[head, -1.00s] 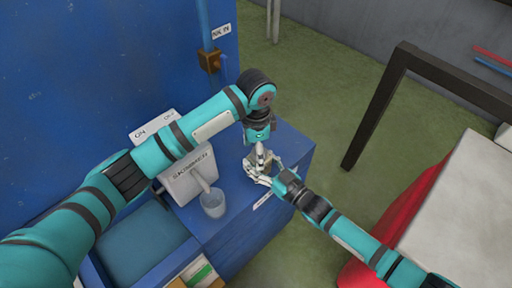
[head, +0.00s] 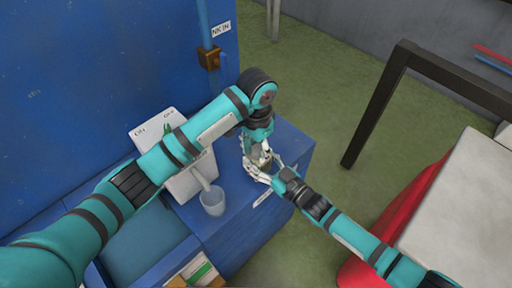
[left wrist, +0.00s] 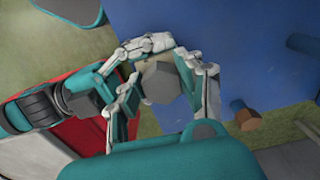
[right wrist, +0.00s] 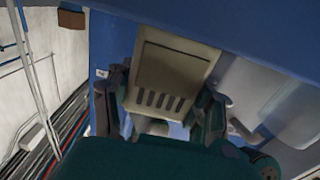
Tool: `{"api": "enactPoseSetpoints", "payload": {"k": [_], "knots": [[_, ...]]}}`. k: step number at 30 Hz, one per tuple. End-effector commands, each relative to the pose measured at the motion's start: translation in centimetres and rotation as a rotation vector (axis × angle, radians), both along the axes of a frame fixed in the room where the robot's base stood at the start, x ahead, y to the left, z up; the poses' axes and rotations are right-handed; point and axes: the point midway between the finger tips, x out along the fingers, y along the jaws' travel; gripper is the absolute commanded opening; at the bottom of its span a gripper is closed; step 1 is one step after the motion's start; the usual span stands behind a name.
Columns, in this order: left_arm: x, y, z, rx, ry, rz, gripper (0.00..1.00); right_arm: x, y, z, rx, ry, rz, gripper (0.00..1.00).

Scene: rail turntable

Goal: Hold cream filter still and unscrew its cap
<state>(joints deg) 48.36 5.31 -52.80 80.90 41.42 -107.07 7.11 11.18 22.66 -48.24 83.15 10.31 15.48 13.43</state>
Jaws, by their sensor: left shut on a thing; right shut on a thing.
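The cream filter (right wrist: 178,65) is a boxy body with dark slots, between the fingers of my right gripper (right wrist: 165,110) in the right wrist view. Its grey faceted cap (left wrist: 160,83) shows in the left wrist view between the fingers of my left gripper (left wrist: 168,85), which is shut on it from above. In the head view my left gripper (head: 257,158) comes down over the filter at the blue cabinet's right end. My right gripper (head: 265,173) reaches in from the lower right, shut on the body. Fingers hide most of the filter there.
A brown valve (head: 209,58) sits on a blue pipe. A black frame (head: 375,110) and red-draped table (head: 465,195) stand right.

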Motion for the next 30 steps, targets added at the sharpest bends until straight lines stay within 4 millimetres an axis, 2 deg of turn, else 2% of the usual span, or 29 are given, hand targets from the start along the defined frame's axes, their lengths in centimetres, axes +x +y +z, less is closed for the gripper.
{"api": "enactPoseSetpoints", "payload": {"k": [11, 18, 21, 30], "knots": [[-0.08, -0.12, -0.01, -0.001, 0.001, 0.067, 0.00, -0.05, 0.01, -0.09, -0.001, 0.001, 0.000, 0.00], [-0.28, -0.42, -0.04, -0.003, 0.003, 0.446, 0.00, -0.05, 0.02, -0.08, -0.001, 0.001, 0.001, 0.00], [-0.25, -0.46, 0.00, -0.002, 0.001, 0.536, 0.00, -0.05, 0.02, -0.08, -0.001, 0.001, 0.001, 0.00], [-0.22, -0.43, 0.01, -0.001, 0.000, 0.560, 0.00, -0.06, 0.03, -0.08, -0.001, 0.001, 0.001, 0.00]]}}
